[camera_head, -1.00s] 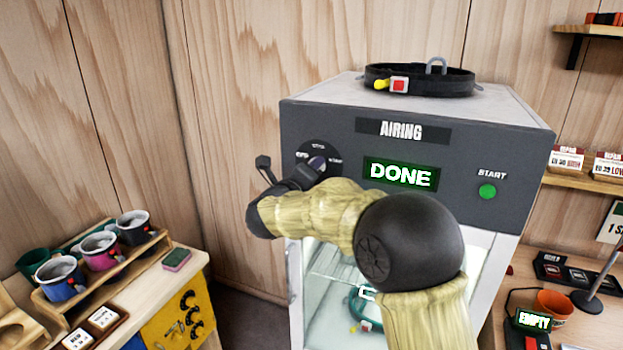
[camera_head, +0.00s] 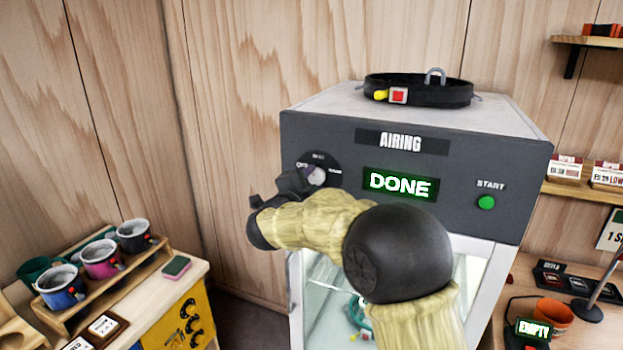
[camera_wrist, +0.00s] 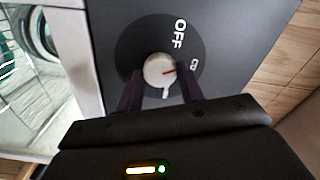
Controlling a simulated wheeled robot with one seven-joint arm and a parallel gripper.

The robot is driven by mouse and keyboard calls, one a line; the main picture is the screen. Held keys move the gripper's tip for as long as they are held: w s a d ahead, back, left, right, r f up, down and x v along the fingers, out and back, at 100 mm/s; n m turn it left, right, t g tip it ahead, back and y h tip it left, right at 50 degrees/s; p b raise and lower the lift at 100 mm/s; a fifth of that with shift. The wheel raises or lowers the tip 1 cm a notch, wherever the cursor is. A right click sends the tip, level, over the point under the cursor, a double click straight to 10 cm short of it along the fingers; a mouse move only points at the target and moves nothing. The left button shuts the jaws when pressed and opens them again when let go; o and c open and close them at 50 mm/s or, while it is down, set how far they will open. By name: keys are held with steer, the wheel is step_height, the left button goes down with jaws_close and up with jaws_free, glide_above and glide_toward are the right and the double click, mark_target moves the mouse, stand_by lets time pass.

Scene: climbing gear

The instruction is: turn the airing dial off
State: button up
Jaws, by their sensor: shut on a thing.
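The lit display (camera_head: 401,185) reads DONE.
The green START button (camera_head: 487,202) is on the panel's right. A black harness belt (camera_head: 440,93) lies on top of the machine. A mug rack (camera_head: 100,275) stands on the left bench.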

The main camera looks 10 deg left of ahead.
steer(key=n+p, duration=0.3)
steer(key=n, duration=0.2)
steer(key=shift+n, duration=0.3)
steer(key=shift+f+n+p, duration=0.15)
steer(key=shift+n+p, duration=0.55)
steer(key=shift+n, duration=0.7)
steer(key=o, duration=1)
steer(key=shift+s, duration=0.1)
steer(key=b+v, duration=0.6)
steer(key=v, duration=1.1)
steer(key=shift+s+a, duration=0.1)
